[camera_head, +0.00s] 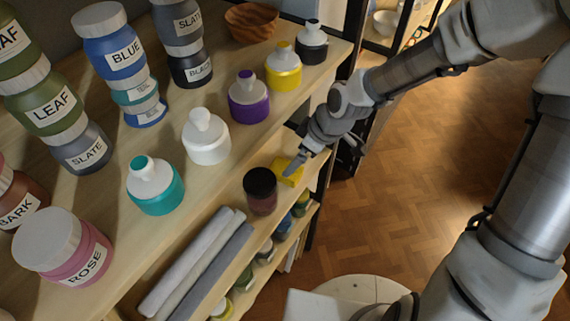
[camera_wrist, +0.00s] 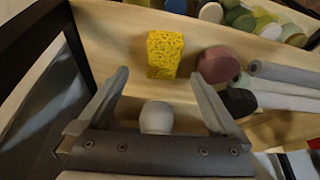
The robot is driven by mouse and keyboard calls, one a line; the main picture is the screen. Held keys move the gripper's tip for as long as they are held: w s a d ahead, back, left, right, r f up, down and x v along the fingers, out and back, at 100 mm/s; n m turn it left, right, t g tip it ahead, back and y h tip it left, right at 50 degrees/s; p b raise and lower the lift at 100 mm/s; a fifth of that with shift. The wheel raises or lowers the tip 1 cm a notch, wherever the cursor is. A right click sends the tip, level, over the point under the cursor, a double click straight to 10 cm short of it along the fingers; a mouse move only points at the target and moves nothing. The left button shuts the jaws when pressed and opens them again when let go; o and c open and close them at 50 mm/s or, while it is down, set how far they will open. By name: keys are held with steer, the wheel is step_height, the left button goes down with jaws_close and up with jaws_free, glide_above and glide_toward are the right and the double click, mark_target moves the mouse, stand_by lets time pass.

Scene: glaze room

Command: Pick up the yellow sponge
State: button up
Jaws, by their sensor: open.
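The yellow sponge (camera_wrist: 165,54) lies on a wooden shelf in the wrist view, ahead of my gripper (camera_wrist: 160,85) and roughly between the lines of its two fingers. The fingers are apart with nothing held between them. In the head view the sponge (camera_head: 288,171) shows on the lower shelf, just left of my gripper (camera_head: 296,165), which partly covers it.
A dark-lidded jar (camera_head: 260,190) stands close beside the sponge; its reddish body (camera_wrist: 218,65) shows in the wrist view. Grey rolls (camera_head: 205,262) lie farther along the shelf. The upper shelf holds several bottles, including a purple one (camera_head: 249,100). A dark shelf post (camera_wrist: 30,40) stands left.

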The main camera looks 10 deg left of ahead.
mark_target(282, 165)
steer(key=shift+s+b+x, duration=0.2)
steer(key=shift+b+x, duration=0.5)
steer(key=shift+x, duration=2.8)
steer(key=shift+c, duration=0.3)
steer(key=c, duration=1.3)
steer(key=shift+r, duration=0.1)
steer(key=shift+r, duration=0.6)
step_height(282, 165, up, 3)
steer(key=shift+w+r+p, duration=0.1)
steer(key=shift+p, duration=0.35)
steer(key=s+d+r+p, duration=0.4)
steer(key=s+d+r, duration=0.1)
steer(key=d, duration=0.5)
steer(key=shift+p+v, duration=0.3)
steer(key=shift+v, duration=0.5)
